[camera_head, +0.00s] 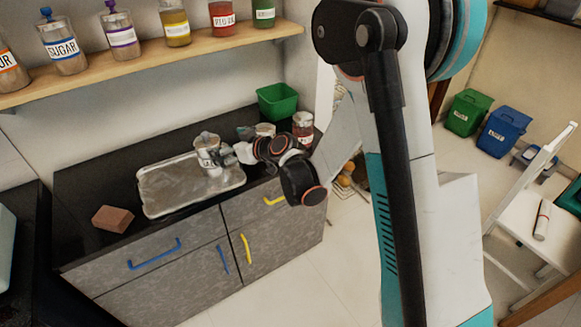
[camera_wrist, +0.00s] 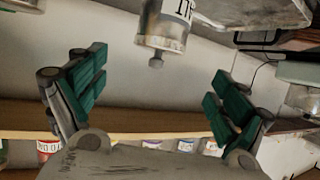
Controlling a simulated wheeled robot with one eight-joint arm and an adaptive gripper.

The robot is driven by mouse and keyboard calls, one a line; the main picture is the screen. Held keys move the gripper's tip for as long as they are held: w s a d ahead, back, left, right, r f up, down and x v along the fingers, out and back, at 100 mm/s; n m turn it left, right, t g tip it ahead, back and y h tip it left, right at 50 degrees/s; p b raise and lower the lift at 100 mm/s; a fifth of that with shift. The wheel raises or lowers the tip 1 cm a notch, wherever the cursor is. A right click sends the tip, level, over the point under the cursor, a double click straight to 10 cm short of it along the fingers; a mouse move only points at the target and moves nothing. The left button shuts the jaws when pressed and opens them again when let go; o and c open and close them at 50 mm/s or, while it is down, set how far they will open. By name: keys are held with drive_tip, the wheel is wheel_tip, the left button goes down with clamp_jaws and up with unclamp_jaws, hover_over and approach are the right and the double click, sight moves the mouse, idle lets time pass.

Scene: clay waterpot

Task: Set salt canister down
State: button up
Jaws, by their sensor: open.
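A clear canister with a metal lid (camera_head: 207,148) stands upright at the right end of the metal tray (camera_head: 160,208) on the dark counter. I take it to be the salt canister. In the wrist view, which looks inverted, the canister (camera_wrist: 165,28) shows its knob pointing down and part of a dark-lettered label. My gripper (camera_head: 230,154) is just right of the canister in the head view. In the wrist view my gripper (camera_wrist: 160,72) has its green-padded fingers wide apart, with clear gaps on both sides of the canister. Neither finger touches it there.
A red-brown brick (camera_head: 112,218) lies left of the tray. A green bin (camera_head: 277,101) and a red-labelled jar (camera_head: 303,124) stand at the counter's right end, behind my gripper. A wooden shelf (camera_head: 150,56) with several labelled jars runs above. The tray's left and middle are bare.

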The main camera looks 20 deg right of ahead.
drive_tip(key=s+d+r+m+g+h, duration=0.25)
drive_tip(key=s+d+r, duration=0.35)
drive_tip(key=s+r, duration=0.55)
drive_tip(key=s+d+m+h, duration=0.1)
drive_tip(key=s+d, duration=0.2)
drive_tip(key=s, duration=0.4)
drive_tip(key=s+d+m+g+h, duration=0.1)
drive_tip(key=s+d, duration=0.3)
drive_tip(key=s, duration=0.4)
drive_tip(key=s+d+m+h, duration=0.2)
drive_tip(key=s+d+h, duration=0.1)
drive_tip(key=s, duration=0.5)
drive_tip(key=shift+d+f+g, duration=0.25)
drive_tip(key=shift+d+g, duration=0.1)
drive_tip(key=shift+d, duration=0.1)
